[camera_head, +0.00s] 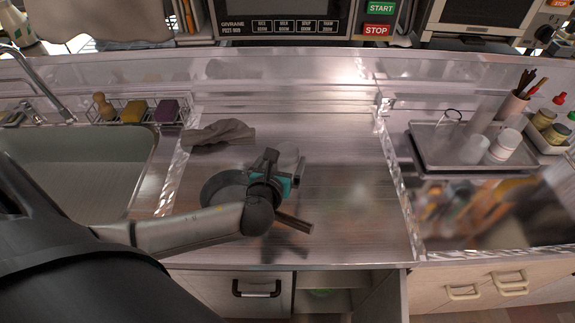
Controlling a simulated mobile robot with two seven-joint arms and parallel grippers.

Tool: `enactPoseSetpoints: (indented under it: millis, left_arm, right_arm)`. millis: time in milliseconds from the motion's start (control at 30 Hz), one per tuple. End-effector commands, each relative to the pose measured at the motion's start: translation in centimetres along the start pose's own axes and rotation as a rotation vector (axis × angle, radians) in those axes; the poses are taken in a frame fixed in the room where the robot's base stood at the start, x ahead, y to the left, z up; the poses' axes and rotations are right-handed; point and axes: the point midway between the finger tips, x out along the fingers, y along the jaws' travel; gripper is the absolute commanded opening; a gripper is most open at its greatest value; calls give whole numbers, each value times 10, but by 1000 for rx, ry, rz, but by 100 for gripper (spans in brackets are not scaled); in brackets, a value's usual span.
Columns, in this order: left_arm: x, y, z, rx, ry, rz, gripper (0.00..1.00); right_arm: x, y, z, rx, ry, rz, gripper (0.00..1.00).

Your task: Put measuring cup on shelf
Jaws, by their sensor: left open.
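My left gripper (285,165) is over the middle of the metal counter, with its fingers pointing away toward the back. It is open. A pale, see-through object (289,156), which looks like the measuring cup, shows between or just beyond the fingertips. I cannot tell whether the fingers touch it. A raised shelf (205,38) runs along the back, with appliances on it. An open cabinet compartment (323,300) is below the counter front. I cannot tell which of these is the task's shelf. My right gripper is not in view.
A dark pan (222,187) with a brown handle (294,222) lies partly under my left arm. A grey cloth (220,132) lies behind it. The sink (75,165) is left. A tray (432,150) with cups stands right. The counter right of the gripper is clear.

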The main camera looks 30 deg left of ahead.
Motion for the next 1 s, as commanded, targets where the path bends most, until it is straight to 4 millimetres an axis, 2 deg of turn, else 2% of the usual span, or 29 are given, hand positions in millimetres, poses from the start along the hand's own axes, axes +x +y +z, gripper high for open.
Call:
enactPoseSetpoints:
  millis: [267, 600, 900, 1000]
  left_arm:
    - [19, -2, 2, -3, -1, 0, 100]
    - [60, -6, 6, -2, 0, 0, 100]
    - [63, -6, 6, -2, 1, 0, 100]
    - [63, -6, 6, -2, 1, 0, 89]
  right_arm:
    - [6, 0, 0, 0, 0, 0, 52]
    - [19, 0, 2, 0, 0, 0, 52]
    - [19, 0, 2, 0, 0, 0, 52]
    - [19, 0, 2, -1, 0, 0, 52]
